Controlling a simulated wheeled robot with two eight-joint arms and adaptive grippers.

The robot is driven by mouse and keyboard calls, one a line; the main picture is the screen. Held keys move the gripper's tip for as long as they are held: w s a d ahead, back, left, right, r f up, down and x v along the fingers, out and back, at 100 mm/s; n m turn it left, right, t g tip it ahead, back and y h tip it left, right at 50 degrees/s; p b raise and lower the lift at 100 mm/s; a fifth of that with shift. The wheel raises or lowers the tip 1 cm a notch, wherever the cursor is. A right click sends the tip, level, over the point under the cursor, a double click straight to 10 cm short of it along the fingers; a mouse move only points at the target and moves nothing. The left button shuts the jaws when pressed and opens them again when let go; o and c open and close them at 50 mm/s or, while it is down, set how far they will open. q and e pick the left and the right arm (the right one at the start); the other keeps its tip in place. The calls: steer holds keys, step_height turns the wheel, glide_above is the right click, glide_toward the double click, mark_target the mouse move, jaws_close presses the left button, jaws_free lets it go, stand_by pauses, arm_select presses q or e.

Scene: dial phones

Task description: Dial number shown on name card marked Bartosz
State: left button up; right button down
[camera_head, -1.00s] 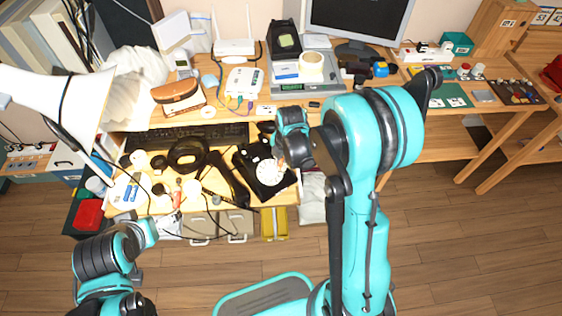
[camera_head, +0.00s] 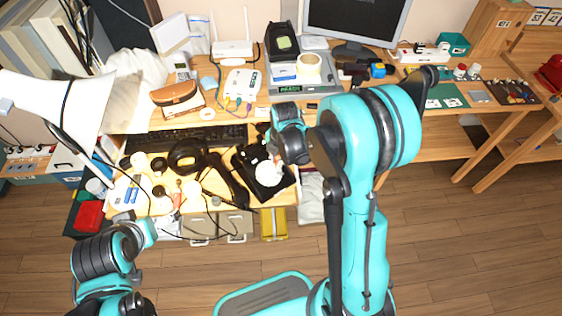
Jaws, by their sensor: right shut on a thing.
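A black dial phone (camera_head: 279,187) with a white round dial (camera_head: 269,174) sits on the lower pull-out shelf. Its black handset (camera_head: 232,187) appears to lie off the phone, just to its left. My right gripper (camera_head: 273,158) reaches down from the right arm to the upper part of the dial and is shut there. Its fingertips are small and partly hidden by the wrist. My left arm shows at the lower left, but I cannot make out its gripper. No card with the name Bartosz can be read at this size.
The shelf is crowded with a keyboard (camera_head: 200,133), a black ring-shaped thing (camera_head: 187,155), cables and small items. A white lamp (camera_head: 58,100) leans in at the left. A scale (camera_head: 293,91), a router (camera_head: 241,84) and a monitor (camera_head: 357,20) stand on the desk behind.

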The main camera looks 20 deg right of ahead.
steer(key=shift+w+a+r+p, duration=0.15)
steer(key=shift+w+a+r, duration=0.25)
steer(key=shift+w, duration=0.1)
steer(key=shift+w+a+r+p, duration=0.15)
steer(key=shift+w+a+r, duration=0.1)
steer(key=shift+w+a, duration=0.2)
steer(key=shift+f, duration=0.1)
steer(key=shift+w+f+b, duration=0.3)
steer(key=shift+f+b, duration=0.2)
steer(key=shift+b, duration=0.05)
steer(key=shift+w+f+b, duration=0.15)
steer(key=shift+f+b, duration=0.3)
steer(key=shift+b, duration=0.05)
stand_by(0.4)
steer(key=shift+s+d+f, duration=0.15)
steer(key=shift+s+d, duration=0.1)
steer(key=shift+d, duration=0.25)
steer(key=shift+d, duration=0.1)
